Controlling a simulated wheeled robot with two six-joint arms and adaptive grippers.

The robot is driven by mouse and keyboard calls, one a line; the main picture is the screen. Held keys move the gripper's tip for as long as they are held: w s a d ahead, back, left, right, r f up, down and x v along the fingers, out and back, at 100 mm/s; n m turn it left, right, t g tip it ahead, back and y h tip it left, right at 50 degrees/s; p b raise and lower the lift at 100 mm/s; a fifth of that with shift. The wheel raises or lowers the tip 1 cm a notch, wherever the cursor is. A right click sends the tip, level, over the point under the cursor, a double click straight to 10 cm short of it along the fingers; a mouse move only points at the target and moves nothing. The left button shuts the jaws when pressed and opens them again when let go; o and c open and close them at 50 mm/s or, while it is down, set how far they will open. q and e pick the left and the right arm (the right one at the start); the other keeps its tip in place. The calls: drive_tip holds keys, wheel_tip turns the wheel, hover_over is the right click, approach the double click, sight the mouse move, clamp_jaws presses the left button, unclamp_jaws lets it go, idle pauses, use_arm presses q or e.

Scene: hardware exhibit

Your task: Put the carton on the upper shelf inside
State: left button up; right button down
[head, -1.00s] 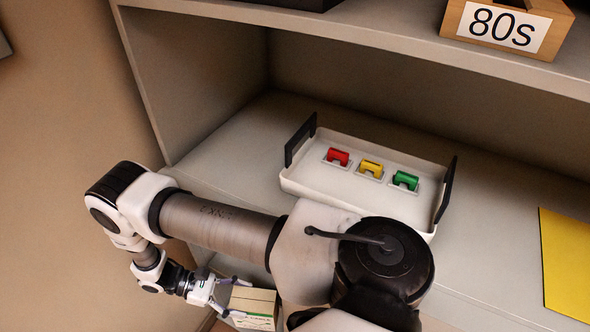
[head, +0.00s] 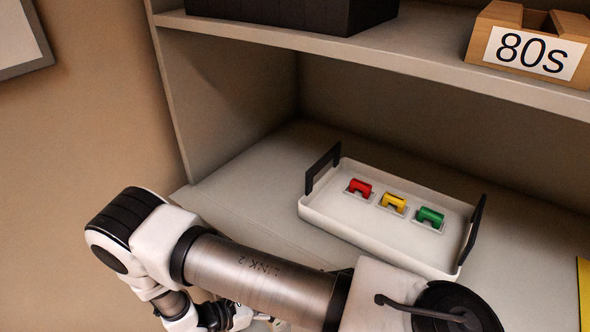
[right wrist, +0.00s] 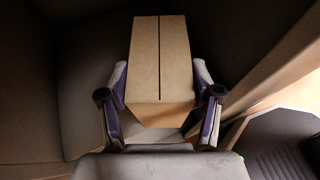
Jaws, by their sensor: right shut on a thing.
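The carton (right wrist: 160,60) is a tan box with a dark seam along its top, seen in the right wrist view. My right gripper (right wrist: 160,88) is shut on it, with a finger against each side. The upper shelf (head: 425,58) runs across the top of the head view, above and beyond my arm. My left gripper is not in view.
A black box (head: 275,12) and a wooden box marked 80s (head: 530,45) stand on the upper shelf, with free room between them. A white tray (head: 330,222) with red, yellow and green pieces sits on the lower shelf (head: 240,195). A yellow sheet (head: 584,290) is at right.

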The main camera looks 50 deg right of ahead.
drive_tip(key=w+d+f, duration=0.5)
drive_tip(key=w+d, duration=0.4)
drive_tip(key=d, duration=0.1)
drive_tip(key=shift+s+f, duration=0.1)
drive_tip(key=shift+f, duration=0.05)
drive_tip(key=shift+c, duration=1.1)
unclamp_jaws()
